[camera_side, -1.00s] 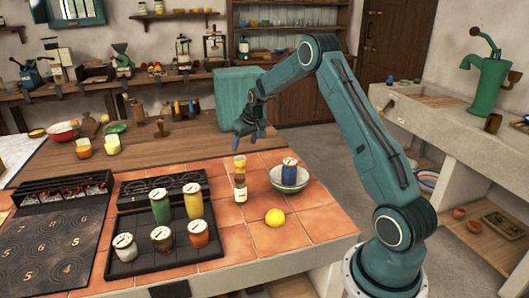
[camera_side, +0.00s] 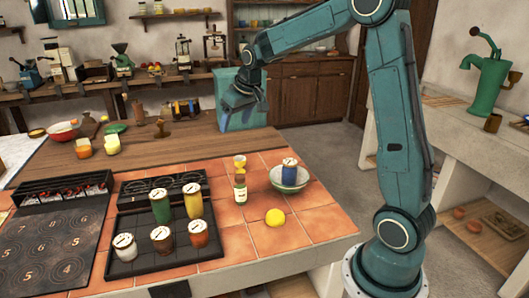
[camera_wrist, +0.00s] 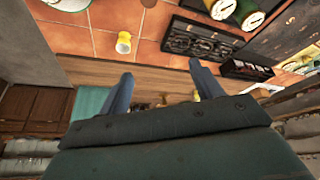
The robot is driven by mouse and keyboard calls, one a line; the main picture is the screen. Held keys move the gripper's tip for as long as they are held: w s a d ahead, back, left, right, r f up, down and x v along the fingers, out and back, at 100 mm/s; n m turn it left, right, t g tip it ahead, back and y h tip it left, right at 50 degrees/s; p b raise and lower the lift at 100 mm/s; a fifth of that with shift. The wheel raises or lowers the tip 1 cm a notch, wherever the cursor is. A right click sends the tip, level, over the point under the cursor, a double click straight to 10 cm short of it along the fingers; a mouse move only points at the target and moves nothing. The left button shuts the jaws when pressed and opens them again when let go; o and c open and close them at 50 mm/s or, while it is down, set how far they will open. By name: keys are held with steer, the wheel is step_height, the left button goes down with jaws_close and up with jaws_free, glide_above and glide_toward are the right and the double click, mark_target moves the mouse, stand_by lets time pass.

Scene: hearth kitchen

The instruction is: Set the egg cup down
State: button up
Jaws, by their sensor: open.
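The yellow egg cup (camera_side: 240,161) stands on the terracotta tiles, just behind a small labelled bottle (camera_side: 240,190) in the side view; the bottle's top overlaps its lower part. In the wrist view the egg cup (camera_wrist: 125,42) shows a pale round end and sits alone on the tiles, near the wooden counter edge. My gripper (camera_side: 243,100) is up and behind it, above the far side of the counter, well clear of it. In the wrist view my gripper (camera_wrist: 163,80) has its two fingers spread wide with nothing between them.
A pale bowl (camera_side: 280,184) holding a blue jar (camera_side: 289,170) stands to the right of the bottle. A lemon (camera_side: 275,217) lies in front. A black tray (camera_side: 146,256) with several lidded jars is at the left. The wooden counter (camera_side: 190,145) behind the tiles has free room.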

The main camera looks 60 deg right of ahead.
steer(key=s+a+r+n, duration=0.1)
steer(key=s+a+r, duration=0.2)
steer(key=s+a, duration=0.35)
steer(key=s+a+r+n, duration=0.1)
steer(key=s+a+r, duration=0.35)
steer(key=s, duration=0.25)
steer(key=s+a+f, duration=0.1)
steer(key=s+a, duration=0.2)
steer(key=s, duration=0.4)
steer(key=s+a+f+n+t+y, duration=0.1)
steer(key=s+a+f, duration=0.1)
steer(key=s, duration=0.5)
steer(key=shift+s+a, duration=0.4)
steer(key=shift+a, duration=0.3)
